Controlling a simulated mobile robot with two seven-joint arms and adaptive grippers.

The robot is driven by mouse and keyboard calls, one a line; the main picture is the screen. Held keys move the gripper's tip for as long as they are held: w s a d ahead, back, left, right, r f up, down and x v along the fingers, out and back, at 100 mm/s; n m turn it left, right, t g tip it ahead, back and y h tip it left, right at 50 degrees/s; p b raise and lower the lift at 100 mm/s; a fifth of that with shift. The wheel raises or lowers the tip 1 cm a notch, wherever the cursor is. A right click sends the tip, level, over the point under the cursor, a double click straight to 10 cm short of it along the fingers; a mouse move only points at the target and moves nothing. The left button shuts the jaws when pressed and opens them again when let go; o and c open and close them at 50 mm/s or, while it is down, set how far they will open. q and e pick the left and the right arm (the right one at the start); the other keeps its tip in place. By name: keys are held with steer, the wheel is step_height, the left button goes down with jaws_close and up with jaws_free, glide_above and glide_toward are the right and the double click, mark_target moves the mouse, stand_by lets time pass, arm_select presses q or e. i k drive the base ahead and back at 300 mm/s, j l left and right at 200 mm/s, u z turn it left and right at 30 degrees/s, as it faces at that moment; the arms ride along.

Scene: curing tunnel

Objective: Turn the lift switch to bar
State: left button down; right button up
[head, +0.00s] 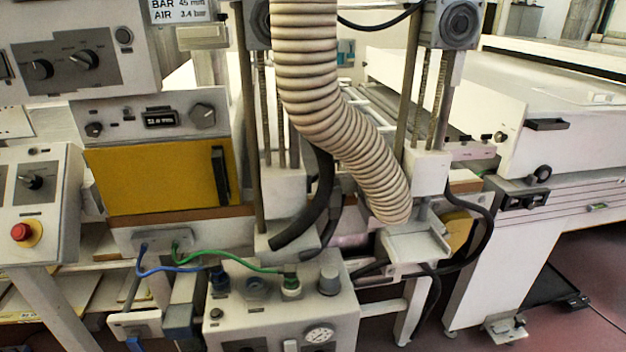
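No lettering that reads as a lift switch is legible, so I cannot tell for sure which control it is. Candidates are two black rotary knobs on the upper left grey panel, the left knob (38,69) and the right knob (83,60). Below are a grey dial (202,116) beside a small display (161,118) that seems to read 51.0 mm, and a small black knob (93,129). Another black rotary knob (36,183) sits on the left box above a red button. A sign (180,11) reads BAR 45 mm, AIR 3.4 bar. Neither gripper shows.
A ribbed hose (325,90) hangs across the middle. A red button (20,231) sits on the left box. A valve box with a gauge (319,335), and green and blue tubes, stands low in front. A white conveyor tunnel (455,105) fills the right. Red floor shows lower right.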

mark_target(85, 60)
steer(key=u, duration=1.35)
